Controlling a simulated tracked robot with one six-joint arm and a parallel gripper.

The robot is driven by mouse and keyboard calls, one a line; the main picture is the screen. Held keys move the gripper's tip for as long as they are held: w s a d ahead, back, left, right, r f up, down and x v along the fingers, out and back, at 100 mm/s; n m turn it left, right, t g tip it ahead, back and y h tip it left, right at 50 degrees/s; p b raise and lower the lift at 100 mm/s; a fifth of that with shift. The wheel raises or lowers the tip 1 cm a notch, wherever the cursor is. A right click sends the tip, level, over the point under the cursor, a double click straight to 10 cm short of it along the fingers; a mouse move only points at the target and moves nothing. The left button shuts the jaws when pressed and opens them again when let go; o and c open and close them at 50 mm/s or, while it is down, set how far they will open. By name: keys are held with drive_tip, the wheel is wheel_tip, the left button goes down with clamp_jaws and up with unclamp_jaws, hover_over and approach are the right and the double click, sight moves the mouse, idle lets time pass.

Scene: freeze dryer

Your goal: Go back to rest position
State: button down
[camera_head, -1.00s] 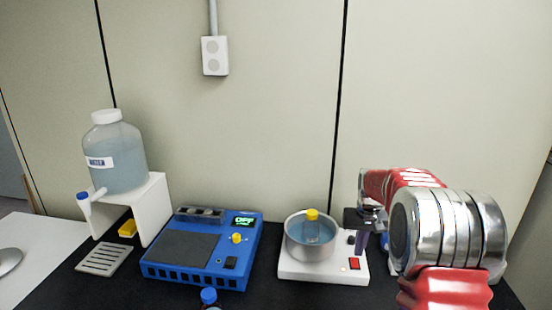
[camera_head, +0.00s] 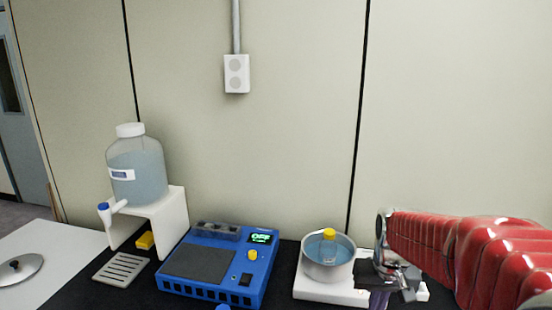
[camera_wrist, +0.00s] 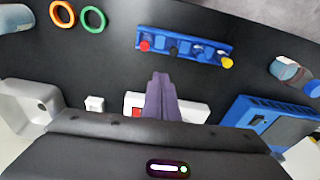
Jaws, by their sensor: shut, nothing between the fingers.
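My gripper (camera_head: 380,298) is at the lower right in the head view, in front of the right part of the white heating plate (camera_head: 318,288). In the wrist view the two purple fingers of my gripper (camera_wrist: 160,80) lie together with nothing between them. A metal bowl of blue liquid (camera_head: 329,270) stands on the white plate, with a yellow-capped bottle (camera_head: 329,245) in it. In the wrist view only part of the white plate (camera_wrist: 190,110) shows behind the fingers, with its red switch.
A blue device (camera_head: 215,290) reading OFF stands left of the plate; a large bottle (camera_head: 138,175) sits on a white stand. The wrist view shows a blue rack (camera_wrist: 185,47) with coloured caps, orange (camera_wrist: 62,15) and green rings (camera_wrist: 93,19), and open dark bench between them.

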drive_tip(key=s+a+r+n+t, duration=0.1)
drive_tip(key=s+a+r+t, duration=0.1)
drive_tip(key=s, duration=0.6)
drive_tip(key=s+a+r+t, duration=0.2)
drive_tip(key=s+a+r, duration=0.3)
drive_tip(key=s, duration=0.3)
drive_tip(key=shift+s+r+n, duration=0.3)
drive_tip(key=shift+s+n, duration=0.1)
idle(0.6)
